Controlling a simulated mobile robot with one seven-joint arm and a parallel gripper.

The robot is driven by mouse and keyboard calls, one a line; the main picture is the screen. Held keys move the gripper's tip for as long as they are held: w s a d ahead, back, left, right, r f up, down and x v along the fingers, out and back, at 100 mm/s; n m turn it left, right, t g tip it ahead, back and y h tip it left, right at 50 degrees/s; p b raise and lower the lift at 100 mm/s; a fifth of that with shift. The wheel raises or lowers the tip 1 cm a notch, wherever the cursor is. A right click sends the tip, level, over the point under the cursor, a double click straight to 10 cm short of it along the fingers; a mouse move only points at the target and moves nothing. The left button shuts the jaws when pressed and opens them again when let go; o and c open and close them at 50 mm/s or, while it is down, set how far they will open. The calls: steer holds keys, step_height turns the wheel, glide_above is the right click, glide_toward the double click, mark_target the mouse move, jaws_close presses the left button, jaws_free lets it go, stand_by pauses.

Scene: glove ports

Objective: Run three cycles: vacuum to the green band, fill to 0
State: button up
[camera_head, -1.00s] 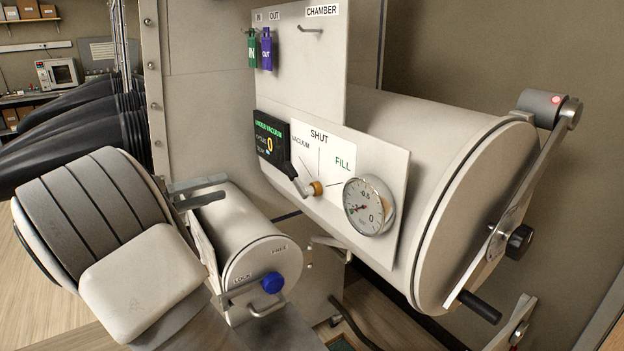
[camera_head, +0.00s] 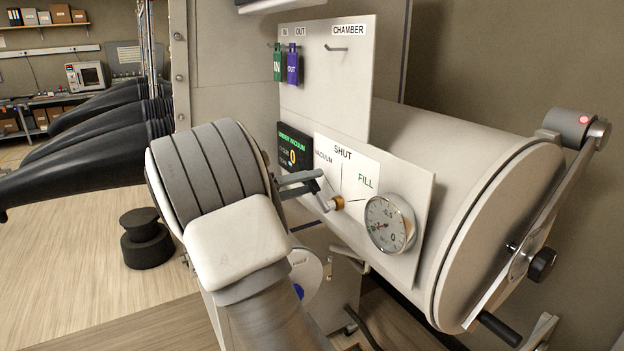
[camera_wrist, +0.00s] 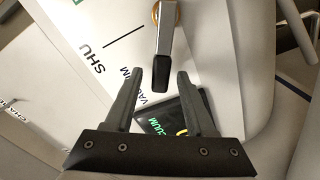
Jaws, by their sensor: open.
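The valve lever (camera_head: 326,197) has a brass hub and a black grip, and it points to VACUUM on the white SHUT/VACUUM/FILL plate (camera_head: 360,165). My gripper (camera_head: 316,180) is open beside the lever's grip. In the wrist view the lever's black tip (camera_wrist: 160,76) lies between the open fingertips (camera_wrist: 161,73); no grasp shows. The round gauge (camera_head: 390,224) has its needle to the lower left, apparently near a green mark; the exact reading is too small. The dark display (camera_head: 294,148) reads UNDER VACUUM in green, with a yellow 0.
The large chamber (camera_head: 465,150) has a closed round door with a bar handle (camera_head: 535,235) at right. A green IN tag (camera_head: 277,66) and a purple OUT tag (camera_head: 292,66) hang above; the CHAMBER hook (camera_head: 337,48) is empty. Black gloves (camera_head: 90,160) jut out at left.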

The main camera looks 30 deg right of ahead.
steer(key=shift+s+d, duration=0.1)
steer(key=shift+d, duration=0.5)
jaws_close()
stand_by(1.1)
